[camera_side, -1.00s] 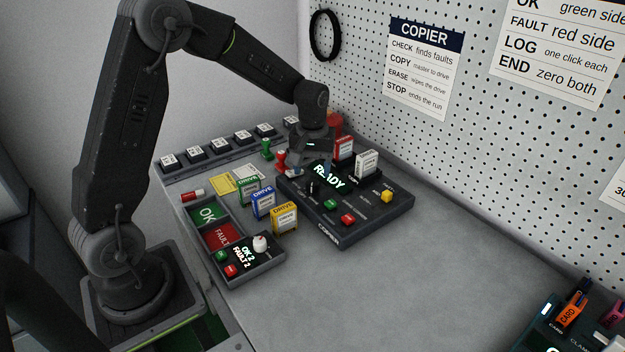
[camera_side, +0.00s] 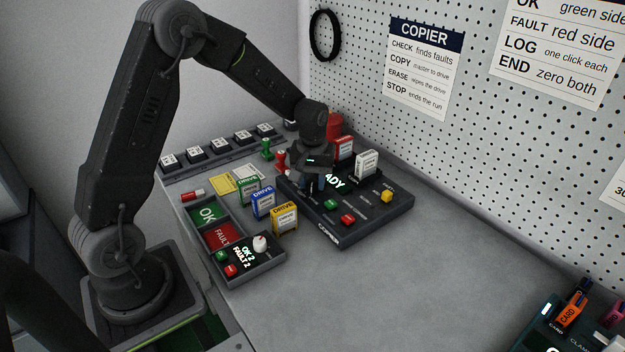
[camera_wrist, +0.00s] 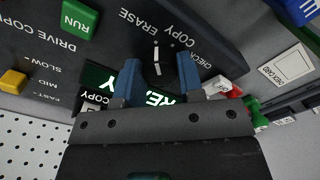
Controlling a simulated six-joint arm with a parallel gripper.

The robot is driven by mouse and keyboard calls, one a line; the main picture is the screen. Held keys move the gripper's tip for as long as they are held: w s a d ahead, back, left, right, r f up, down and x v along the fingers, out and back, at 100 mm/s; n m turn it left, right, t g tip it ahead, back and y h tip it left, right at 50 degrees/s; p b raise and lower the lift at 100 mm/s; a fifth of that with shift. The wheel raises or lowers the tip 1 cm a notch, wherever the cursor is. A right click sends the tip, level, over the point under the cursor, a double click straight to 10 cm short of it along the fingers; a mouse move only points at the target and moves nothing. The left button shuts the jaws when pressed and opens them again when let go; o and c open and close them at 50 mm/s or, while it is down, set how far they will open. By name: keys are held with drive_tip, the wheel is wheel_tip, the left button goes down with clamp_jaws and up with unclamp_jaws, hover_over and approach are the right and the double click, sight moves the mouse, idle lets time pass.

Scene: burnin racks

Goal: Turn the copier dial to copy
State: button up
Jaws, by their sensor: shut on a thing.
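The copier (camera_side: 345,238) is a dark box on the bench, with a lit screen partly covered by my gripper. Its dial (camera_wrist: 157,62) is dark with a white pointer line. In the wrist view it stands between the two blue fingertips of my gripper (camera_wrist: 158,78), which is shut on it. The ERASE, COPY and CHECK labels lie around the dial's far side. The white line points up the picture, near the gap between ERASE and COPY; I cannot tell the exact setting. In the side view my gripper (camera_side: 309,184) hides the dial.
The copier also has a green RUN button (camera_wrist: 78,20), a red button (camera_side: 348,219) and a yellow knob (camera_side: 387,196). A white card (camera_side: 366,164) and a red card stand at its back. Several drives, such as the blue one (camera_side: 263,203), stand to the left.

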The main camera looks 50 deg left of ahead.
drive_tip(key=shift+c, duration=1.4)
drive_tip(key=shift+m, duration=0.3)
drive_tip(key=m, duration=0.3)
drive_tip(key=shift+m, duration=2.6)
drive_tip(key=o, duration=0.9)
drive_tip(key=shift+r, duration=0.1)
